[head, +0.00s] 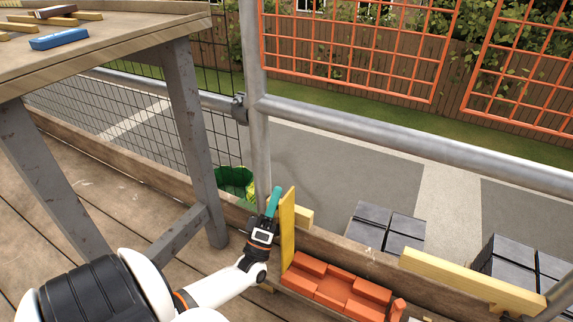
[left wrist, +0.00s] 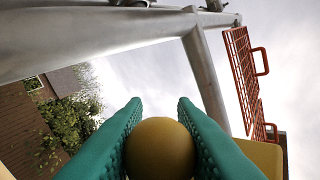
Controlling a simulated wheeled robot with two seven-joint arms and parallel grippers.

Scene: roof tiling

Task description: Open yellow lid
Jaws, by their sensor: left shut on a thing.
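The yellow lid (head: 287,228) stands steeply upright at the left end of a box holding orange-red tiles (head: 335,287). My left gripper (head: 273,201), with teal fingers, is at the lid's left side. In the left wrist view its fingers (left wrist: 160,140) are shut on a round yellow knob (left wrist: 160,148). Part of a flat yellow surface (left wrist: 262,157), apparently the lid, shows behind the right finger. The lid's hinge and lower edge are not clear to see. My right gripper is not in view.
A grey metal post (head: 255,110) and rail (head: 400,143) stand close beyond the gripper. A wooden table (head: 130,45) is at the left, with a blue block (head: 59,38). Grey tile stacks (head: 384,228) lie beyond the low board. A yellow plank (head: 470,281) is at right.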

